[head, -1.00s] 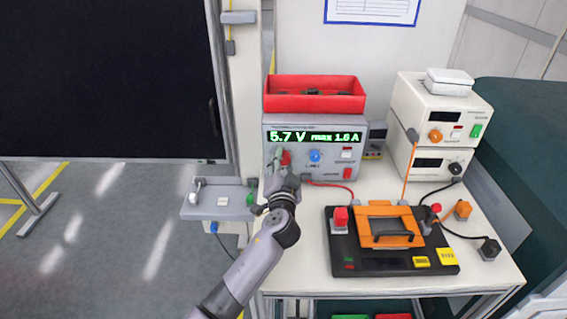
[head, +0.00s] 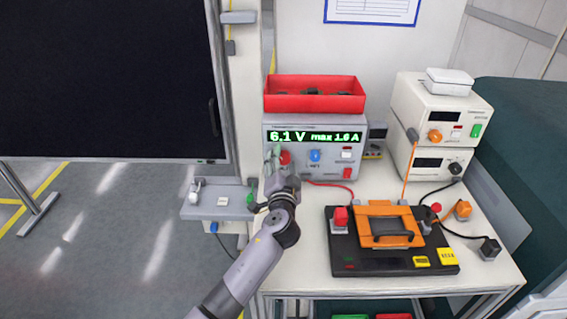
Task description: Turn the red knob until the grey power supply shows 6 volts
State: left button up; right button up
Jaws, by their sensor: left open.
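The grey power supply (head: 335,160) stands at the back left of the white table. My right gripper is not in view.
A red bin (head: 315,104) sits on top of the supply. Cream instruments (head: 438,115) are stacked at the right. A black fixture with an orange clamp (head: 345,258) lies in front, with cables around it. A small grey shelf (head: 215,214) is at the left.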

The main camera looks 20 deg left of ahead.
pick_arm(q)
jog(key=shift+s, duration=0.2)
jog(key=v, duration=1.1)
jog(key=shift+s, duration=0.3)
jog(key=shift+d, duration=0.15)
